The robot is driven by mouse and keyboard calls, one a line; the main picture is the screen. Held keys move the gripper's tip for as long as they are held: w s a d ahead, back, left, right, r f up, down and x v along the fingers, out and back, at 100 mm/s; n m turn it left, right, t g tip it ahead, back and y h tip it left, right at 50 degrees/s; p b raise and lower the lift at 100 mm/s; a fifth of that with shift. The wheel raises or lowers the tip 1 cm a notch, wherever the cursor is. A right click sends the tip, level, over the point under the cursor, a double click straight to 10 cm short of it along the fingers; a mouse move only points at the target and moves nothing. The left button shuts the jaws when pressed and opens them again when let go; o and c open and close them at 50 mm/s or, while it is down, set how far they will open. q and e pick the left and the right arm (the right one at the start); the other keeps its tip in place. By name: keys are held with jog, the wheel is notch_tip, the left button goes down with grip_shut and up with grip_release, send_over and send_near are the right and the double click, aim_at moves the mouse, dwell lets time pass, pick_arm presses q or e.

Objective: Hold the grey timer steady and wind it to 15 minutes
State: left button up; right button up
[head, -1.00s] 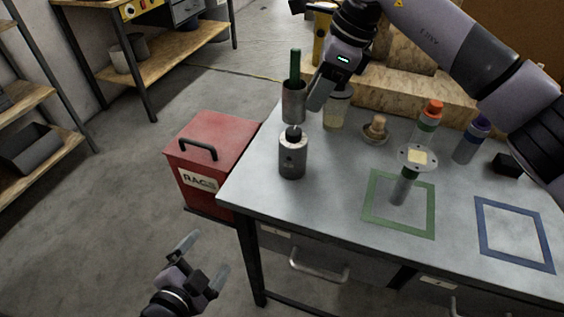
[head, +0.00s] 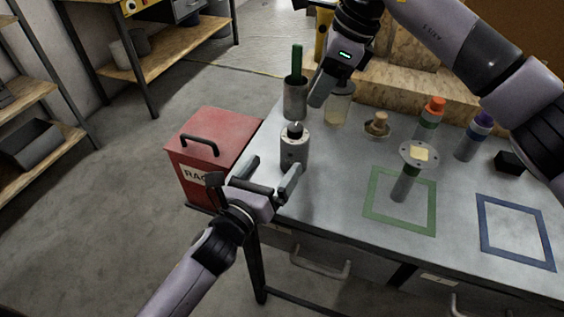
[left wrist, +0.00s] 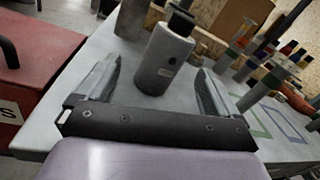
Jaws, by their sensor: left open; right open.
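The grey timer (head: 294,152) is an upright cylinder with a dark knob on top, standing near the left edge of the table. It also shows in the left wrist view (left wrist: 165,62). My left gripper (head: 273,172) is open at the table's near left edge, just in front of the timer.
A metal cup with a green-handled tool (head: 295,97) and a jar (head: 338,105) stand behind the timer. A red rags bin (head: 215,135) is left of the table. A flanged stand (head: 418,156) is by the green square outline (head: 385,218). The table's front middle is clear.

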aim_at(288, 156)
pick_arm(q)
jog(key=w+d+m, duration=0.2)
jog(key=m, duration=0.1)
jog(key=shift+w+d+f, duration=0.1)
jog(key=shift+w+d, duration=0.05)
jog(key=shift+w, duration=0.15)
jog(key=shift+x, duration=3.35)
